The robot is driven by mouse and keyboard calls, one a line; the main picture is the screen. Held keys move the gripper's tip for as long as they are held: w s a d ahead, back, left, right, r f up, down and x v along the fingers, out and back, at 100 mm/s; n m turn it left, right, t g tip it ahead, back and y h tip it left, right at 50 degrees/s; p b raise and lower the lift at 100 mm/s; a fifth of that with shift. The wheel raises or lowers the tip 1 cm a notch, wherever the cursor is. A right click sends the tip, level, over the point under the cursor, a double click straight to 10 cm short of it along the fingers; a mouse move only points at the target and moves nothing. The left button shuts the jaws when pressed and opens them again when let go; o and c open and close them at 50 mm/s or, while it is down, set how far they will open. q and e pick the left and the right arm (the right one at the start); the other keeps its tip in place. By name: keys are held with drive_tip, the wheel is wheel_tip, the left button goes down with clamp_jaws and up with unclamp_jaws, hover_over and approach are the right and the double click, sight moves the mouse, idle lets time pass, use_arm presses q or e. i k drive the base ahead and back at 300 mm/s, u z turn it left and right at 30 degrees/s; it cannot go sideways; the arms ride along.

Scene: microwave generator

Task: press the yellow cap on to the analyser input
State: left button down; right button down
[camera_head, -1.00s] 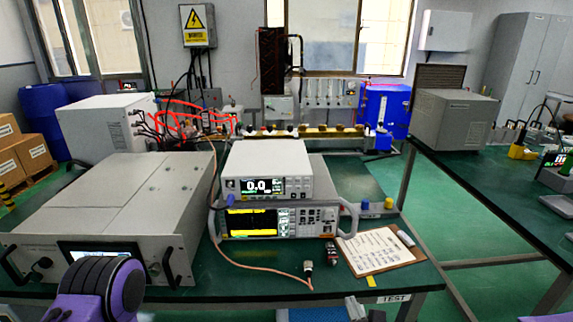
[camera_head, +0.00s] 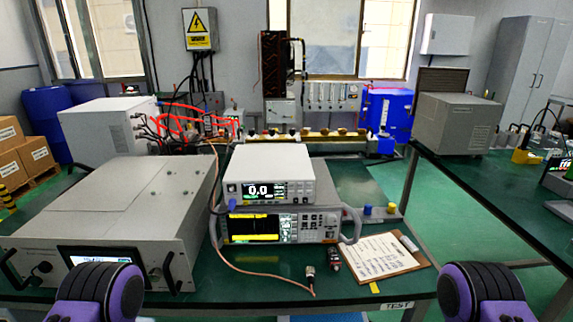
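A small yellow cap (camera_head: 391,208) stands upright on a grey strip at the right of the bench, beside a blue cap (camera_head: 367,209). The analyser (camera_head: 308,226) is the lower of two stacked instruments, with a dark and yellow screen at its left and keys at its right. Its input is too small to make out clearly at the lower right of the front panel. Purple and black parts of both my arms show at the bottom left and bottom right, well apart from the cap and analyser. Neither gripper is in view.
A power meter (camera_head: 268,172) reading 0.0 sits on the analyser. A clipboard (camera_head: 380,255) lies in front of the caps. A large grey generator (camera_head: 115,210) fills the left.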

sight(392, 208)
drive_tip(key=k, duration=0.65)
drive_tip(key=u, duration=0.15)
drive_tip(key=i, duration=0.7)
drive_tip(key=z, duration=0.65)
drive_tip(key=i, duration=0.4)
drive_tip(key=u, duration=3.6)
